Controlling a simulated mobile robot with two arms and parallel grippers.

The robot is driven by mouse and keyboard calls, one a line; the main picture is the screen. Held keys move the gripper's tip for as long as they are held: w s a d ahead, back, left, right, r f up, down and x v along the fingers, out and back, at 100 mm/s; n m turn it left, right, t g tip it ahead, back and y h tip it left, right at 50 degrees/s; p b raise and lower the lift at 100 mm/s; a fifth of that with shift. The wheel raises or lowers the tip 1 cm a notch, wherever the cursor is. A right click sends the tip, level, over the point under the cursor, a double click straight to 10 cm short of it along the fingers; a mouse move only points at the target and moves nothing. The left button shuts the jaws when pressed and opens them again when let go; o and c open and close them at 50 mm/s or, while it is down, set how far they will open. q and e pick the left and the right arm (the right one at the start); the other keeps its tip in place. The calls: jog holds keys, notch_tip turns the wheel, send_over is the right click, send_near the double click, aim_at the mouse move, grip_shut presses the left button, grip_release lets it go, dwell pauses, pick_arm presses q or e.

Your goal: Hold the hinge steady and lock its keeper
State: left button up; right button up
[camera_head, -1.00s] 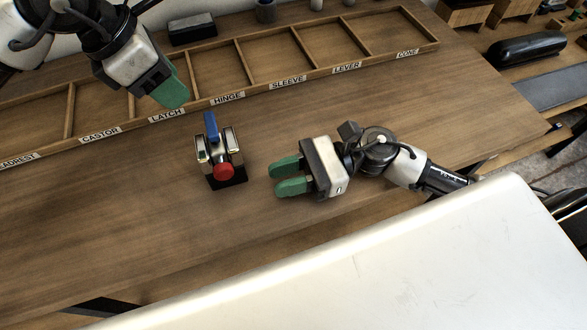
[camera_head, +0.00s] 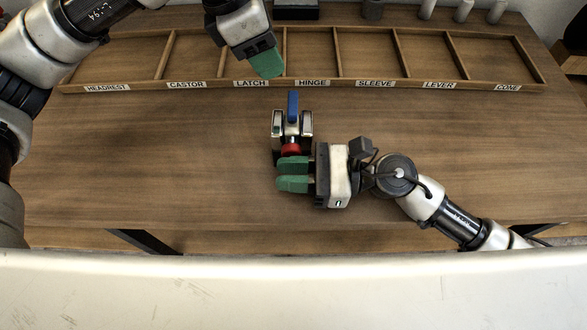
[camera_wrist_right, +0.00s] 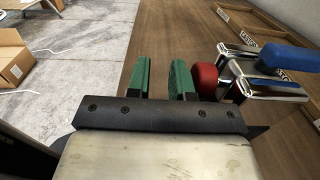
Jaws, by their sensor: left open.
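The hinge (camera_head: 278,124) stands on the wooden table, with shiny metal plates, a blue lever (camera_head: 292,106) and a red knob (camera_head: 291,149) facing the near side. My right gripper (camera_head: 280,174) is open and empty, its two green fingers pointing left just in front of the knob. In the right wrist view, the red knob (camera_wrist_right: 206,80) is just right of the right finger, outside the gap; I cannot tell if they touch. The blue lever (camera_wrist_right: 288,57) shows beyond it. My left gripper (camera_head: 267,72) is open and empty, above the tray's front edge, behind the hinge.
A wooden tray (camera_head: 345,84) with labelled, empty compartments runs along the back of the table. A dark block and several small cylinders stand behind it. A pale surface (camera_head: 300,285) lies at the near side.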

grip_shut()
dwell(0.4)
jog(key=shift+c, duration=1.3)
grip_release()
jog(key=o, duration=0.4)
